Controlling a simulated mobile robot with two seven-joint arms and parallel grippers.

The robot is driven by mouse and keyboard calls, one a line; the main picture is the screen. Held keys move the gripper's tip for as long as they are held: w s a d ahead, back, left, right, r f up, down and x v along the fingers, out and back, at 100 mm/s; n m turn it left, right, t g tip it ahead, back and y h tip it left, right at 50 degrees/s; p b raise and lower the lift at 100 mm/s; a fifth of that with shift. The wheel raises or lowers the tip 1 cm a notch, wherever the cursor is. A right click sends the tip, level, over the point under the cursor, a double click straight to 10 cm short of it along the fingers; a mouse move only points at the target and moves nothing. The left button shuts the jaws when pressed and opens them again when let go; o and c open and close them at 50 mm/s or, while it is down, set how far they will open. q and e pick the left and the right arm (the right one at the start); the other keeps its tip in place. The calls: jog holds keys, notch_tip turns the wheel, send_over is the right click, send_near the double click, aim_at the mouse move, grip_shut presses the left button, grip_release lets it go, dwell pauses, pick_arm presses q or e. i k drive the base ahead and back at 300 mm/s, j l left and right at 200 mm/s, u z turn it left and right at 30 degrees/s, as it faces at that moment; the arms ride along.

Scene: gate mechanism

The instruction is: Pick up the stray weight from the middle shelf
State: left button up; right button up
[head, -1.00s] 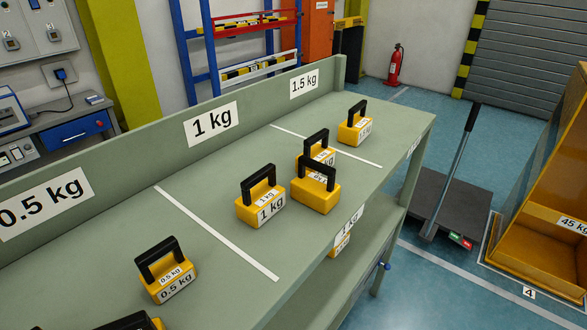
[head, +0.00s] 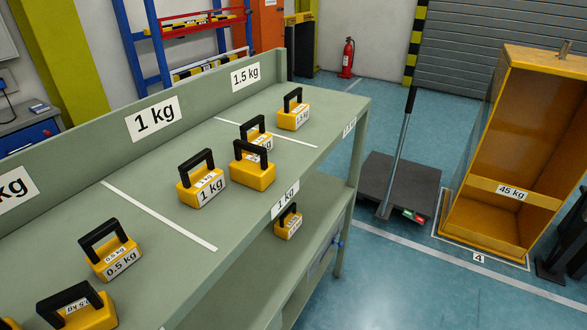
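The stray weight (head: 288,223) is a small yellow block with a black handle. It stands upright on the middle shelf (head: 318,222), under the bench top and below the front "1 kg" label. The writing on it is too small to read. The bench top's edge is just above it in the picture, and the weight shows whole or nearly so. Neither of my grippers is in the head view.
Several yellow weights stand on the green bench top (head: 160,215), in sections marked 0.5 kg, 1 kg and 1.5 kg. A dark platform with a lever (head: 400,185) and an orange "45 kg" box (head: 513,191) stand at the right. Blue floor between is clear.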

aim_at(289, 221)
jog(key=i+l+u, duration=0.4)
jog(key=l, duration=0.15)
jog(key=i+l+u, duration=0.3)
jog(key=l+u, duration=0.15)
jog(key=l, duration=0.2)
jog(key=i+l+u, duration=0.2)
jog(key=l+u, duration=0.2)
jog(key=l, duration=0.35)
jog(key=l+u, duration=0.4)
jog(key=l, duration=0.4)
jog(key=l+u, duration=0.4)
jog(key=l, duration=0.45)
